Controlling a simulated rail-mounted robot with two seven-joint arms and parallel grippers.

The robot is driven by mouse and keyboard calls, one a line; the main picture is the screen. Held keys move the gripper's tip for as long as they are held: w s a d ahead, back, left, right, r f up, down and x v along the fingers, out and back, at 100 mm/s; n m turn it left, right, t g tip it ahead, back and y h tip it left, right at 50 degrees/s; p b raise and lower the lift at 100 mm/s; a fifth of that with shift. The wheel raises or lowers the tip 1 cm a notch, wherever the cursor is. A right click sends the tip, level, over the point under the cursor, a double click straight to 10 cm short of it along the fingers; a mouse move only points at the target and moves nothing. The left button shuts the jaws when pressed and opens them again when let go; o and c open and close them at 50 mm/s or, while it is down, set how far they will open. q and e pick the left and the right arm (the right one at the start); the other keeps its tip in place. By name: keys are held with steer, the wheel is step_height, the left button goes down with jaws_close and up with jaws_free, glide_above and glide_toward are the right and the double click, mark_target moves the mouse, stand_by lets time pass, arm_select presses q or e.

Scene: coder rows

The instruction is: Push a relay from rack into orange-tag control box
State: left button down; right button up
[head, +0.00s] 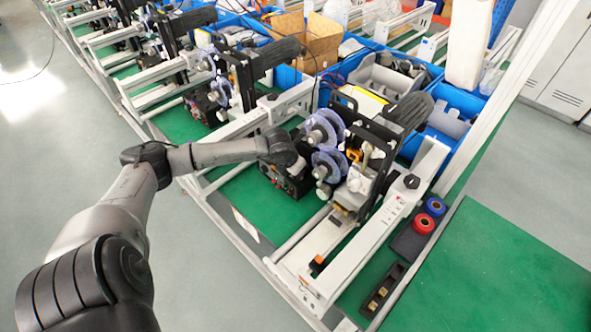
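A black control box (292,187) with small reddish details sits on the green bench below the nearest coder's purple reels. I cannot make out an orange tag on it. My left arm reaches in from the left, and its dark end lies over the upper part of this box. The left gripper's fingers cannot be made out there, nor whether they touch anything. A small black rack (370,306) lies at the front right of the bench, holding small brass-coloured pieces (382,292) that may be relays. My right gripper is not in view.
The nearest coder's purple reels (325,128) and a white rail (372,245) stand between the box and the rack. A red roll (423,223) and a blue roll (435,206) sit beyond the rack. The green bench top (490,275) at right is clear. Blue bins (455,100) stand behind.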

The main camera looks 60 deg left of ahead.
arm_select(q)
steer(key=shift+f+b, duration=0.35)
steer(key=shift+f, duration=0.1)
stand_by(0.3)
steer(key=c, duration=0.8)
jaws_free()
steer(key=shift+r, duration=0.1)
steer(key=p+v, duration=0.1)
steer(key=v, duration=0.7)
steer(key=shift+s+r, duration=0.25)
steer(key=shift+r, duration=0.1)
steer(key=shift+p+v, duration=1.85)
steer(key=shift+v, duration=0.55)
